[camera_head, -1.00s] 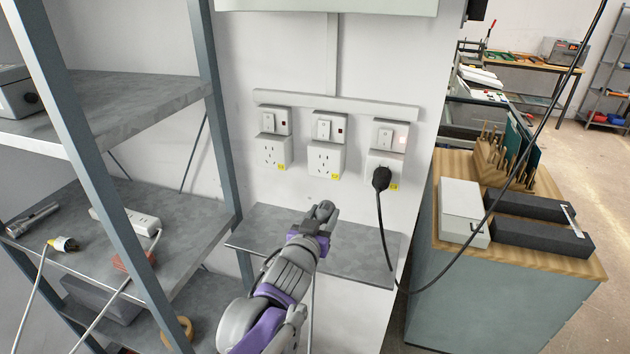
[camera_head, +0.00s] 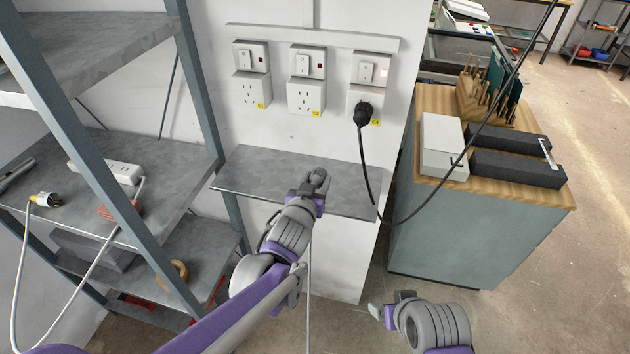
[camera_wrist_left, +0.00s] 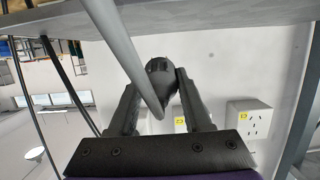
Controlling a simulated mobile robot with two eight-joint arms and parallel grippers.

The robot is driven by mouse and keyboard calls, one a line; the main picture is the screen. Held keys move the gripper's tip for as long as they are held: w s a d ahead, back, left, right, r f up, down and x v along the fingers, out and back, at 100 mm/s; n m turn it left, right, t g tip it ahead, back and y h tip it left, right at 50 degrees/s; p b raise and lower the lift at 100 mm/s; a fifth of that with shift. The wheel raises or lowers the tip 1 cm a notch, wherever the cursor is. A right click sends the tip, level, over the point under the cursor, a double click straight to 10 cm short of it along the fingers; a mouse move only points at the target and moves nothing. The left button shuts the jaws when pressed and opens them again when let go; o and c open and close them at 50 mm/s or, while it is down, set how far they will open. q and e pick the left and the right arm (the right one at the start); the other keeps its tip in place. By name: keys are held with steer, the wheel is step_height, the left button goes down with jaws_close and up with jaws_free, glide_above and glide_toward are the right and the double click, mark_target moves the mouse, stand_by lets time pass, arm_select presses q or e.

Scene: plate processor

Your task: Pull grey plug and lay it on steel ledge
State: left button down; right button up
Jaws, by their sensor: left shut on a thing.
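My left gripper (camera_head: 317,182) is over the steel ledge (camera_head: 255,172), in front of the wall below the sockets. The left wrist view shows its two fingers (camera_wrist_left: 158,98) shut on the dark grey plug (camera_wrist_left: 160,72). A grey cable (camera_wrist_left: 125,55) runs from the plug across that view, and hangs below the gripper in the head view. I cannot tell whether the plug touches the ledge. The left socket (camera_head: 251,92) and middle socket (camera_head: 306,96) are empty. My right gripper (camera_head: 380,311) is at the bottom, low and clear of the ledge; its jaws are unclear.
A black plug (camera_head: 364,113) sits in the right socket (camera_head: 355,98), and its cable (camera_head: 368,170) loops past the ledge's right end. A cabinet (camera_head: 470,225) with boxes stands on the right. A shelf rack (camera_head: 190,80) stands on the left. The ledge's left part is bare.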

arm_select(q)
steer(key=shift+w+d+f+b, duration=0.2)
steer(key=shift+w+f+b, duration=0.25)
steer(key=shift+w+f, duration=0.35)
steer(key=shift+w+d+f+b, duration=0.2)
steer(key=shift+w+f+b, duration=0.25)
steer(key=shift+f, duration=0.5)
arm_select(e)
steer(key=shift+s+f, duration=0.35)
steer(key=shift+f, duration=0.4)
steer(key=shift+s+f, duration=0.3)
steer(key=shift+f, duration=0.45)
arm_select(q)
steer(key=shift+c, duration=1.3)
jaws_free()
steer(key=v, duration=1)
steer(key=shift+s, duration=0.35)
arm_select(e)
steer(key=shift+w+r, duration=0.1)
steer(key=shift+r, duration=0.2)
arm_select(q)
steer(key=shift+a, duration=0.1)
